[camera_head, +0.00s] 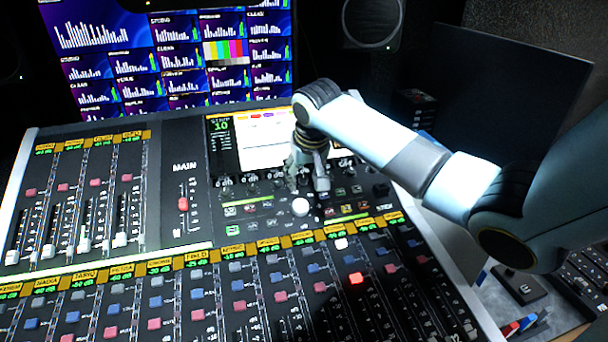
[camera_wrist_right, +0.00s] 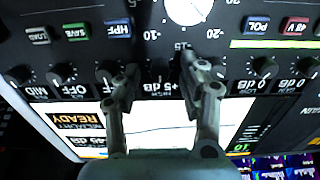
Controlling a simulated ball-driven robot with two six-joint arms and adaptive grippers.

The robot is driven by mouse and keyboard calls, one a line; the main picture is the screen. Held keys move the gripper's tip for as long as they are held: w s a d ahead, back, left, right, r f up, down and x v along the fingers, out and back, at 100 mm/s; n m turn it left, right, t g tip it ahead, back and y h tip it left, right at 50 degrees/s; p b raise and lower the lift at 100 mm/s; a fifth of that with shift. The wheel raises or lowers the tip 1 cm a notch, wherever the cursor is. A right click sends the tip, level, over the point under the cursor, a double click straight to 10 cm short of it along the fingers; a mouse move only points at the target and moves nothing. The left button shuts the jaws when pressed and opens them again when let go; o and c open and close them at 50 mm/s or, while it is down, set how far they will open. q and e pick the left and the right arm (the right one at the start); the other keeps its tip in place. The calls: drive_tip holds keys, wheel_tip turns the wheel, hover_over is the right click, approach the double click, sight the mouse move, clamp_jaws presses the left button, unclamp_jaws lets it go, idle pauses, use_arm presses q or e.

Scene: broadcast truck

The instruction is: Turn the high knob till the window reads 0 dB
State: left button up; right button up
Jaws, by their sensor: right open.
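In the right wrist view, my right gripper (camera_wrist_right: 158,64) is open, with one finger on each side of a small dark knob (camera_wrist_right: 160,72) in a row of knobs. I cannot tell whether the fingers touch it. A small window (camera_wrist_right: 174,87) beside that knob reads about +5 dB; its name label is too small to read surely. In the head view, my right gripper (camera_head: 311,182) points down at the mixing desk's control panel, below the screen, and hides the knob there. My left gripper is not in view.
Neighbouring knobs stand close on both sides, one with a 0 dB window (camera_wrist_right: 262,86). A large white dial (camera_wrist_right: 188,8) lies near the fingertips, also in the head view (camera_head: 300,207). The desk screen (camera_head: 262,140) is behind the gripper. Faders (camera_head: 120,238) fill the left.

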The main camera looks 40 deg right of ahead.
drive_tip(key=shift+c, duration=0.9)
clamp_jaws()
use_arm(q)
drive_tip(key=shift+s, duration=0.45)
use_arm(e)
drive_tip(key=shift+r, duration=0.1)
drive_tip(key=n+p, duration=0.2)
drive_tip(key=p, duration=0.1)
drive_tip(key=shift+r, duration=0.15)
use_arm(q)
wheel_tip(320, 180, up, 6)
drive_tip(key=p, duration=0.3)
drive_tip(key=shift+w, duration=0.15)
use_arm(e)
drive_tip(key=shift+a+n, duration=0.1)
drive_tip(key=shift+n, duration=1.8)
drive_tip(key=shift+o, duration=0.9)
unclamp_jaws()
drive_tip(key=shift+f, duration=0.2)
